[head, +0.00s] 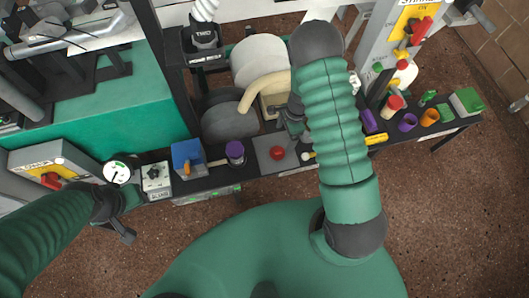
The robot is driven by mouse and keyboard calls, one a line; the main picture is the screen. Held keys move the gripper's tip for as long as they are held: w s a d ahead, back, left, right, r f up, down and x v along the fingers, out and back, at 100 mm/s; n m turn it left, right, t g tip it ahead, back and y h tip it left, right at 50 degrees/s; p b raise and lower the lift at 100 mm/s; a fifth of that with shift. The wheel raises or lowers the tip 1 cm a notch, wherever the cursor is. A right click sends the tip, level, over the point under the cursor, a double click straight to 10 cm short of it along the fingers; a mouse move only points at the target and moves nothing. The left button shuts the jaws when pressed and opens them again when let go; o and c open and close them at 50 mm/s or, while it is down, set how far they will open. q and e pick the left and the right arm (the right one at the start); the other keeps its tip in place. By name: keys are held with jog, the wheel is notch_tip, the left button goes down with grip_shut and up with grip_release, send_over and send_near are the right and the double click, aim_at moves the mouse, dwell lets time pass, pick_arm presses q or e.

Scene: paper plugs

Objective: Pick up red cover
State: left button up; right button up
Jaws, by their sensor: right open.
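A small round red piece (277,153), which looks like the red cover, sits on a grey plate (266,143) on the dark bench. My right gripper (291,117) is open, just above and right of the red piece in the picture and apart from it. The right forearm hides part of the bench beside it. My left gripper (131,214) hangs near the bench's left end, far from the red piece. I cannot tell whether its jaws are open or shut.
A blue box (187,159) and a purple-topped jar (235,152) stand left of the plate. Behind it are large grey round parts (229,121). Several coloured cups, including a red one (394,102), stand to the right. A green machine bed (105,105) lies at left.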

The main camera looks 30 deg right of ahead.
jog(key=b, duration=0.2)
send_over(279, 149)
jog(key=s+d, duration=0.1)
jog(key=d, duration=0.1)
notch_tip(279, 149, down, 8)
jog(key=shift+a+f, duration=0.1)
jog(key=shift+f, duration=0.15)
jog(key=a+f, duration=0.2)
jog(key=f+b, duration=0.1)
jog(key=shift+w+a+f, duration=0.25)
jog(key=shift+w+a, duration=0.05)
jog(key=shift+a, duration=0.1)
notch_tip(279, 149, down, 3)
jog(key=shift+w+r, duration=0.15)
jog(key=shift+w+d+f, duration=0.1)
jog(key=shift+d+f, duration=0.15)
jog(key=shift+d, duration=0.25)
jog(key=shift+a+r, duration=0.2)
jog(key=shift+a, duration=0.25)
jog(key=c, duration=1)
jog(key=shift+d, duration=0.15)
jog(key=c, duration=0.4)
pick_arm(q)
jog(key=d+f, duration=0.2)
jog(key=f, duration=0.1)
jog(key=shift+d+f, duration=0.15)
pick_arm(e)
jog(key=shift+d, duration=0.15)
